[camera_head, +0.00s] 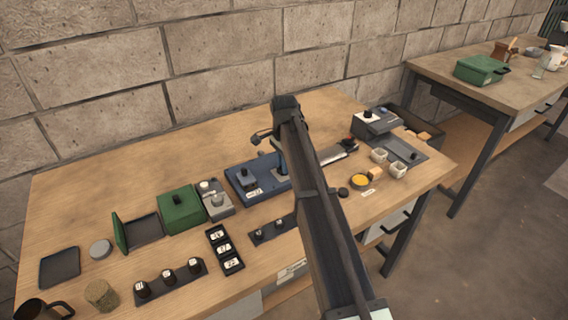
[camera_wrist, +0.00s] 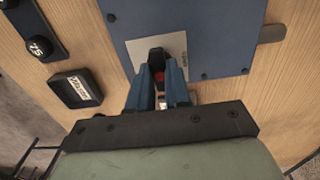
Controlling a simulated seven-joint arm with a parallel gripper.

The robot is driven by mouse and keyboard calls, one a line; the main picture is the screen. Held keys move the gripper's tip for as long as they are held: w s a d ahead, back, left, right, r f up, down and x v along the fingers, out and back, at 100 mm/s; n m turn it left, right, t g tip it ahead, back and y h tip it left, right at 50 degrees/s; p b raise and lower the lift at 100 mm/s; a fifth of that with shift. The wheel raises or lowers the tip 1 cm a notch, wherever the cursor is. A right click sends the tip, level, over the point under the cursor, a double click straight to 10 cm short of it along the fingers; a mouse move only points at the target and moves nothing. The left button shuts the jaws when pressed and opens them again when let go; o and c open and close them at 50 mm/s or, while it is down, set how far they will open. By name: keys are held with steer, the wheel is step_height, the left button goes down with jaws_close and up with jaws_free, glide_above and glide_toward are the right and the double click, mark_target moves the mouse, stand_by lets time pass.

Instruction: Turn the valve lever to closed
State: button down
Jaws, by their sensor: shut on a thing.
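A blue panel (camera_head: 240,193) lies on the bench near its middle, and it fills the top of the wrist view (camera_wrist: 215,22). A pale label plate (camera_wrist: 178,47) is set on it with small print that I cannot read. A small black lever end with a red patch (camera_wrist: 157,57) stands over this plate. My gripper (camera_wrist: 158,75) is shut on the lever, its two blue fingers on either side of it. The rest of the lever is hidden behind the fingers. In the head view my arm covers the right part of the panel.
A green box (camera_head: 181,210) and a grey device (camera_head: 217,204) stand left of the panel. A black strip with knobs (camera_head: 272,229) lies in front. A small black labelled tray (camera_wrist: 77,91) is left of the fingers. Cups (camera_head: 398,169) stand to the right.

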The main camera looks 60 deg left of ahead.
stand_by(0.5)
steer(key=c, duration=1.1)
jaws_free()
steer(key=shift+o, duration=0.2)
step_height(320, 180, up, 14)
steer(key=shift+w+f, duration=0.1)
